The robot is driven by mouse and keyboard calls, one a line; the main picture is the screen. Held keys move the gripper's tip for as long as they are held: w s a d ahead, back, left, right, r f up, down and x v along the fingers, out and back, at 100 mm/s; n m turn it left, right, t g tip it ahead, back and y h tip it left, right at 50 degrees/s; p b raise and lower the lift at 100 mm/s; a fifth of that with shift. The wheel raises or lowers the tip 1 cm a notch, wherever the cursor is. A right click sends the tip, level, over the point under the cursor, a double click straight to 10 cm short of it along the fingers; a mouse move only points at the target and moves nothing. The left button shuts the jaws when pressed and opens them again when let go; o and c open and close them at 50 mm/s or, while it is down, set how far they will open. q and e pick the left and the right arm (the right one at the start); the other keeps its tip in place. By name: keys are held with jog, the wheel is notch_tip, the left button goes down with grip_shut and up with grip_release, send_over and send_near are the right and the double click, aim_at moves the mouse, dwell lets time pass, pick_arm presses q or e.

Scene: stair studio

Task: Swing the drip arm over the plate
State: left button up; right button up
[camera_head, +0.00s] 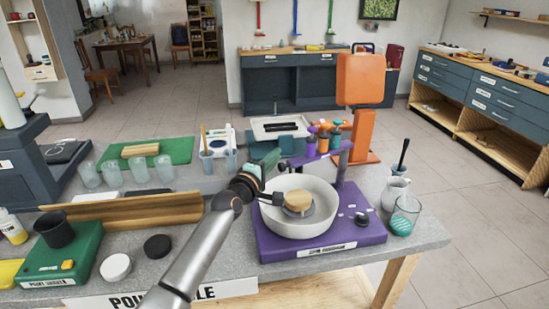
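The purple drip arm (318,155) is a bar on a grey post (342,170) at the back of a purple machine (375,236). Several purple, orange and teal bottles (323,138) stand at the arm. The bar reaches left from the post, behind the white bowl (300,228). Inside the bowl is a grey round plate (297,211) with a pale wooden piece (298,200) on it. My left gripper (275,198) is at the bowl's left rim, apart from the drip arm. Its fingers are small and dark, and their opening is unclear. My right gripper is not in view.
A white jug (395,193) and a glass with teal contents (404,215) stand right of the machine. A wooden trough (130,214) and several clear cups (112,174) are on the left. An orange stand (360,80) rises behind the bench. Air above the bowl looks clear.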

pick_arm(q)
jog(key=shift+o, duration=0.7)
jog(key=shift+w+f, duration=0.25)
jog(key=shift+o, duration=0.7)
jog(key=shift+d, duration=0.1)
jog(key=shift+o, duration=0.8)
jog(key=shift+r, duration=0.2)
jog(key=shift+o, duration=1.3)
jog(key=shift+d, duration=0.1)
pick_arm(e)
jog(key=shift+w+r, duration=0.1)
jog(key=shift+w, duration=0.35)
pick_arm(q)
jog(key=shift+s, duration=0.1)
jog(key=p+v, duration=0.2)
jog(key=v, duration=1)
jog(key=shift+s, duration=0.15)
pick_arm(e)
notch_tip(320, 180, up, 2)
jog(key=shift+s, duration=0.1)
